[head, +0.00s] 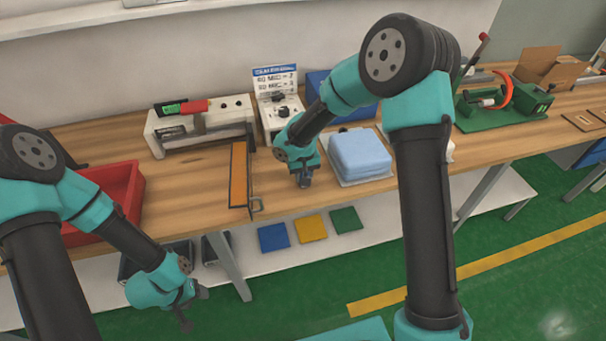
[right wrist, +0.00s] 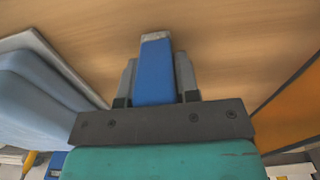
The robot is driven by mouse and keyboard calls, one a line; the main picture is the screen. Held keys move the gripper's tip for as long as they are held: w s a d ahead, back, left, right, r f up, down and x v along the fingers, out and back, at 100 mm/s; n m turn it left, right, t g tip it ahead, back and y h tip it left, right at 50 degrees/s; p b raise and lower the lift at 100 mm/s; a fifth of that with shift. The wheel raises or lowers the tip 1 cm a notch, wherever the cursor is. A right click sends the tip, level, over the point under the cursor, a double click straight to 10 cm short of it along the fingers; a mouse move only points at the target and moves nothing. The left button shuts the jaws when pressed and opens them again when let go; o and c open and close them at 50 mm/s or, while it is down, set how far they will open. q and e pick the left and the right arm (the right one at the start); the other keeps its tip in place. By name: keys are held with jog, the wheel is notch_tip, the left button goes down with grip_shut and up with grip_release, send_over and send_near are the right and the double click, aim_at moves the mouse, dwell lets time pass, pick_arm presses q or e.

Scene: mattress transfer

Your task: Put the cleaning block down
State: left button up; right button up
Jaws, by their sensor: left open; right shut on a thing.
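The cleaning block (right wrist: 155,75) is blue with a pale grey end, seen in the right wrist view. My right gripper (right wrist: 157,82) is shut on it, with one finger on each side. In the head view my right gripper (head: 304,180) is low over the wooden table's front part, left of the light blue mattress (head: 360,152). The block is too small there to make out clearly, and I cannot tell whether it touches the table. My left gripper (head: 188,312) is open and empty, in front of and below the table edge.
The mattress lies on a pale tray (head: 368,181). An orange strip with a dark frame (head: 239,175) lies left of my right gripper. A red bin (head: 106,200) is at the left. A white device (head: 200,128) and a sign (head: 276,82) stand behind. Bare wood (head: 272,190) lies between strip and mattress.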

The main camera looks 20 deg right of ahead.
jog(key=o, duration=0.8)
jog(key=shift+f, duration=0.1)
jog(key=shift+o, duration=0.2)
notch_tip(320, 180, up, 12)
jog(key=shift+r, duration=0.15)
dwell(0.6)
